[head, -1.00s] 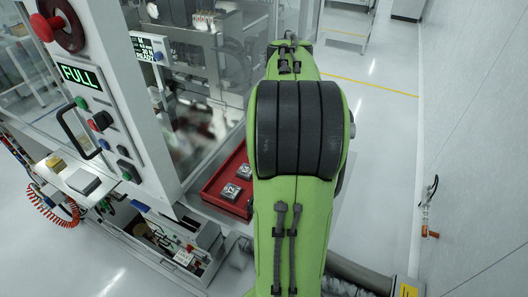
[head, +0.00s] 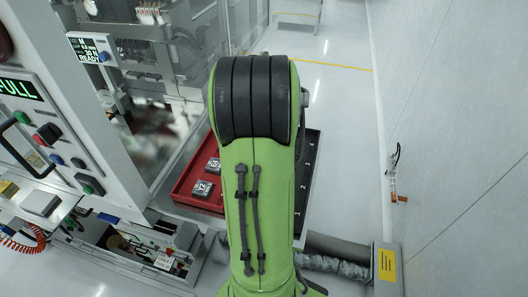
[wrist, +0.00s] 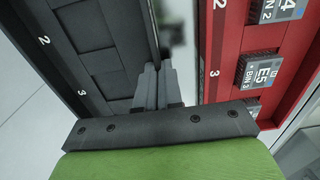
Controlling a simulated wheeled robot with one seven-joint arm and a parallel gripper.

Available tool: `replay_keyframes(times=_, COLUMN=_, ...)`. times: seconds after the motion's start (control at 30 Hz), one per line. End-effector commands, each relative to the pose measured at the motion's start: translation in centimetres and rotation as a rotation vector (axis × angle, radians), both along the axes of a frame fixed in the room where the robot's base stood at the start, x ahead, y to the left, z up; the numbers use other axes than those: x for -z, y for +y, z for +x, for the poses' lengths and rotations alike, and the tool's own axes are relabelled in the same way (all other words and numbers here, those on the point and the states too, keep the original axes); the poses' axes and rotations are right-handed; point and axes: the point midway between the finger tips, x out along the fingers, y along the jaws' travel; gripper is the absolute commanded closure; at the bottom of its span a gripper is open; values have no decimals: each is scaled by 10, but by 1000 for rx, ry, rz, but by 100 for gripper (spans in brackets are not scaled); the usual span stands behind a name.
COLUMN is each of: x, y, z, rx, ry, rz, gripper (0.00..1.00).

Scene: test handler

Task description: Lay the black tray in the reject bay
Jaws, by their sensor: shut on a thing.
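The black tray (head: 311,160) shows in the head view just right of my green arm, which hides its left part. In the wrist view the black tray (wrist: 92,62) fills the left side; the slots that show are empty, and the numbers 2 and 3 are on its rim. My gripper (wrist: 154,75) is shut on the tray's near long wall, beside the gap to the red tray. The fingertips are hidden from the head view by my arm. I cannot make out which place is the reject bay.
A red tray (head: 182,190) holding several labelled grey blocks (wrist: 262,72) lies close beside the black tray. A glass-fronted machine stands left, with a control panel (head: 45,130) reading FULL. A white wall (head: 450,130) stands right.

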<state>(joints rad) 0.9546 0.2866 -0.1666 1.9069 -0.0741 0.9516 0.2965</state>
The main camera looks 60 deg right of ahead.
Motion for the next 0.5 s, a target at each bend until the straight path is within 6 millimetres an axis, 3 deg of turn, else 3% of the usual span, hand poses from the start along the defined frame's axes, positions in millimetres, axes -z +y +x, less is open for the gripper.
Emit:
replay_keyframes(times=0.07, x=4, y=0, z=0, rx=0, ry=0, rz=0, gripper=100)
replay_keyframes(times=0.1, x=4, y=0, z=0, rx=0, ry=0, rz=0, gripper=90)
replay_keyframes(times=0.23, x=3, y=0, z=0, rx=1, ry=1, rz=1, gripper=70)
replay_keyframes(times=0.5, x=3, y=0, z=-1, rx=2, ry=1, rz=2, gripper=69)
